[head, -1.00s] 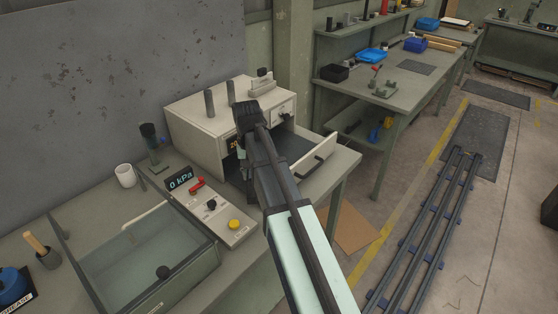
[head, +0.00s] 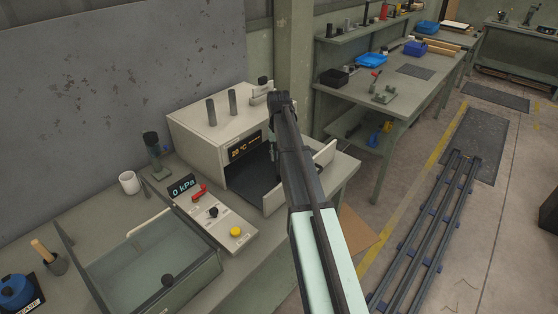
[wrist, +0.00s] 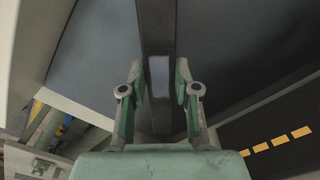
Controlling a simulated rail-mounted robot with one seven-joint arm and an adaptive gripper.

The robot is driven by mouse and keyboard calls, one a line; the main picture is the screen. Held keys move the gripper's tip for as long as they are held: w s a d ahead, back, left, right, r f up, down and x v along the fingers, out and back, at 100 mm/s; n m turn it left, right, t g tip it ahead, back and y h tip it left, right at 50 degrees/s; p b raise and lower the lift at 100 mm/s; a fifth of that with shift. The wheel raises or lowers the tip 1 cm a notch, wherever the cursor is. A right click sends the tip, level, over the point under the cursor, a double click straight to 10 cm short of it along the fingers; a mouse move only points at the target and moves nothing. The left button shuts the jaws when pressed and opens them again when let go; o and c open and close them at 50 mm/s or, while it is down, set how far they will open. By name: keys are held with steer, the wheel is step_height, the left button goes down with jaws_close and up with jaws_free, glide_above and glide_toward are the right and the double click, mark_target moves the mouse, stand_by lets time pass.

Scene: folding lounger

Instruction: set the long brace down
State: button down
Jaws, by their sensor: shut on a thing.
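In the wrist view a long dark grey bar, which I take to be the long brace (wrist: 156,30), runs from the top edge down between the two green fingers. My gripper (wrist: 159,80) is shut on it, a finger on each side. In the head view my arm hides most of the gripper, and the brace cannot be made out there. The arm's end is in front of the open beige oven (head: 211,123), over its dark inside.
The oven's pulled-out front (head: 300,178) stands close to my arm's left and right. A control panel (head: 215,215) and a glass-covered tank (head: 150,262) are on the left bench. A second bench (head: 415,85) is behind. A dark rail frame (head: 430,225) lies on the floor at right.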

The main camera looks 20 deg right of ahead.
steer(key=shift+w+d+f+p, duration=0.15)
steer(key=shift+f+p, duration=0.45)
steer(key=shift+f, duration=1.15)
steer(key=shift+f, duration=0.15)
steer(key=c, duration=0.8)
jaws_free()
steer(key=shift+c, duration=0.2)
step_height(320, 180, up, 12)
steer(key=shift+r+b, duration=0.15)
steer(key=shift+b, duration=1)
